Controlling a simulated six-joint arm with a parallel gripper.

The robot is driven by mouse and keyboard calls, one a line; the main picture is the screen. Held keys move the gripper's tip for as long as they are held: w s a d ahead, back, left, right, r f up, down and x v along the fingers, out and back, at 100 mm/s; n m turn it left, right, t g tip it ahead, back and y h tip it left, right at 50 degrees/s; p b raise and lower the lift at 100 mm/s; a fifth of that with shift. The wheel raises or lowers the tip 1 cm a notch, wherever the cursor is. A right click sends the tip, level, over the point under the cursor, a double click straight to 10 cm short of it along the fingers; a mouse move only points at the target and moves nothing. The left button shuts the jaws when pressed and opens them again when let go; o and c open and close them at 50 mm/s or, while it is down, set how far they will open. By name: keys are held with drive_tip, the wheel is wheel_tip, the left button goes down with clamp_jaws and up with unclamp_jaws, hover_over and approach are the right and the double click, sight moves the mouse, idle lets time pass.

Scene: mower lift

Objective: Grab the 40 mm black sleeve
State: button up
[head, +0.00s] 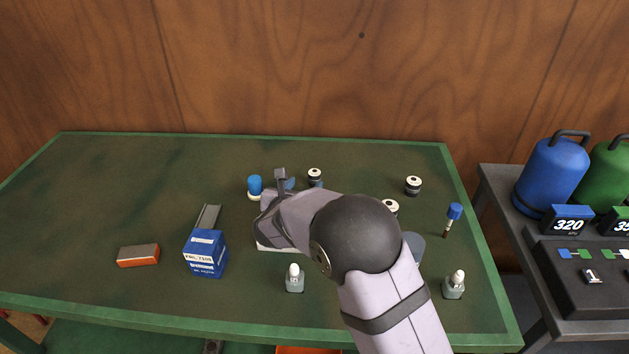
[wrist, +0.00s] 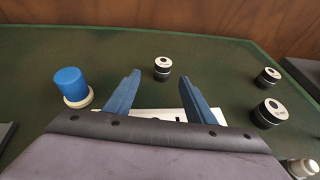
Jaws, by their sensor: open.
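Three black sleeves with white tops and dark centre holes stand upright on the green table. One (head: 315,178) is at the back near my gripper, one (head: 413,186) is to the right, and one (head: 391,206) is partly hidden by my arm. In the wrist view they show as a middle one (wrist: 162,68), a far right one (wrist: 267,77) and a nearer right one (wrist: 269,113). I cannot read any size on them. My gripper (wrist: 160,84) is open and empty, its blue fingers apart. The middle sleeve appears beyond and between the fingertips, not touching them.
A blue cylinder on a white base (wrist: 70,86) stands left of my fingers. A white card (wrist: 150,113) lies below my gripper. A blue box (head: 205,254), an orange-grey block (head: 138,256) and small bottles (head: 294,279) stand nearer. The table's left side is clear.

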sight(314, 173)
drive_tip(key=shift+d+r+p+x, duration=0.15)
drive_tip(key=shift+p+x, duration=0.25)
drive_tip(key=shift+x, duration=0.65)
drive_tip(key=shift+d+r+p+x, duration=0.1)
drive_tip(key=shift+p+x, duration=0.35)
drive_tip(key=shift+x, duration=0.65)
drive_tip(key=shift+d+r+p+x, duration=0.15)
drive_tip(key=shift+p+x, duration=0.25)
drive_tip(key=shift+x, duration=0.65)
drive_tip(key=shift+w+f, duration=0.25)
drive_tip(key=shift+w, duration=0.3)
drive_tip(key=shift+c, duration=0.4)
drive_tip(key=c, duration=1)
drive_tip(key=shift+r, duration=0.1)
clamp_jaws()
